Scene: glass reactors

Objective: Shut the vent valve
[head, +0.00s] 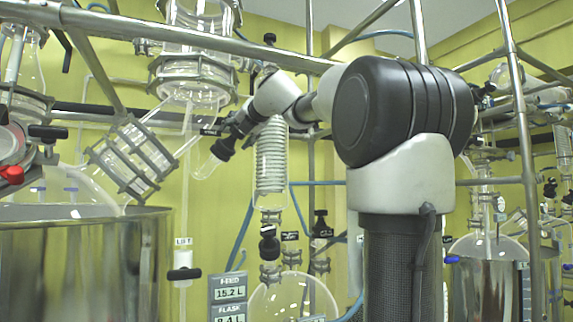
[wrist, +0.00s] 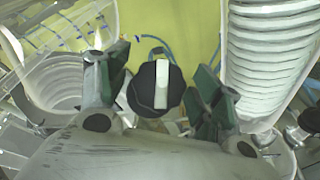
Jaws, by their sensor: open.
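A round black knob (wrist: 147,98) with a white bar handle (wrist: 161,84) stands in the middle of the wrist view; I take it for the vent valve. Its bar points nearly straight up in that view. My gripper (wrist: 163,78) is open, with one green-padded finger on each side of the knob and visible gaps between. The fingers look apart from the bar. In the head view my gripper (head: 218,149) is small and dark, beside the glassware at the upper middle.
A ribbed glass condenser coil (wrist: 268,60) rises close on the right in the wrist view, with more glass at left. In the head view a caged glass section (head: 133,160) lies left of my gripper, a coil condenser (head: 271,165) hangs right, and metal rails (head: 200,40) cross above.

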